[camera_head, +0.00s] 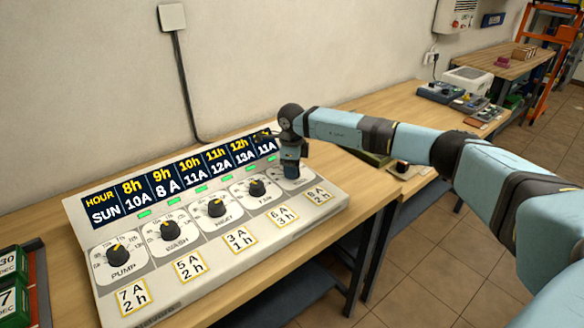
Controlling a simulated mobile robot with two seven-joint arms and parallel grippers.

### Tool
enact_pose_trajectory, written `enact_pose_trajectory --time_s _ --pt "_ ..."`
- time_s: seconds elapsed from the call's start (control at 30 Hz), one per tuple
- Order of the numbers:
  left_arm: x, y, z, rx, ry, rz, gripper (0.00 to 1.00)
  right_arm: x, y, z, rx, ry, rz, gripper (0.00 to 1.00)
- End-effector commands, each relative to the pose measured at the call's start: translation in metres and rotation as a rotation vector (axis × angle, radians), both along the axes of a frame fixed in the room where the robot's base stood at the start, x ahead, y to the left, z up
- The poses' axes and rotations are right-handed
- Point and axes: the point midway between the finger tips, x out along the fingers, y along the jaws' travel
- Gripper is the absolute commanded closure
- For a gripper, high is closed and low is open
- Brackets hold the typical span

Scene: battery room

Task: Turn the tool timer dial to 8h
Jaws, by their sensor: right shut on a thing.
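A pale, tilted timer panel (192,262) lies on the wooden bench, with a row of black dials. The dials marked PUMP (118,254), WASH (168,230) and FAN (257,188) show, with another dial (216,208) between WASH and FAN. My right gripper (291,173) points down over the rightmost dial position and is shut on that dial's knob. The gripper hides the knob, its pointer and most of its scale. The rightmost dial's name cannot be read. My left gripper is not in view.
A dark display strip (165,182) with hours and amp values runs along the panel's back. Yellow-edged cards, such as the 8A 2h card (318,195), sit along its front. Calendar-like blocks (12,280) stand at the left. Devices (468,80) occupy the far bench.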

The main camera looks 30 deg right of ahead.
Motion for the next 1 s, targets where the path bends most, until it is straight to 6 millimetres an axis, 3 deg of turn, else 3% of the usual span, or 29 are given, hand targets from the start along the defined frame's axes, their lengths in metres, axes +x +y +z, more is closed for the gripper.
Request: enact_pose_trajectory --time_s 0.13,0.17,0.23,0.27,0.53,0.67,1.0 --pt "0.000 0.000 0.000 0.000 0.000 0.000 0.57 0.000 0.000 0.001 -0.001 -0.001 0.001 0.80" --pt "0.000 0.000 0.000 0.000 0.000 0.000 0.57 0.000 0.000 0.001 -0.001 -0.001 0.001 0.50" --pt "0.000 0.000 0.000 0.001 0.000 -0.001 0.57 0.000 0.000 0.000 -0.001 -0.001 0.000 0.34" --pt "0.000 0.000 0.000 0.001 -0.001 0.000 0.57 0.000 0.000 0.000 -0.001 -0.001 0.000 0.31" --pt "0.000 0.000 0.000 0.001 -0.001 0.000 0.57 0.000 0.000 0.001 -0.001 -0.001 0.000 0.31" --pt "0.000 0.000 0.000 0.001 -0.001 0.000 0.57 0.000 0.000 0.012 0.000 -0.001 0.000 0.31" --pt "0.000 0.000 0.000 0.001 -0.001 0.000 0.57 -0.001 0.001 0.085 -0.001 -0.005 0.000 0.31"
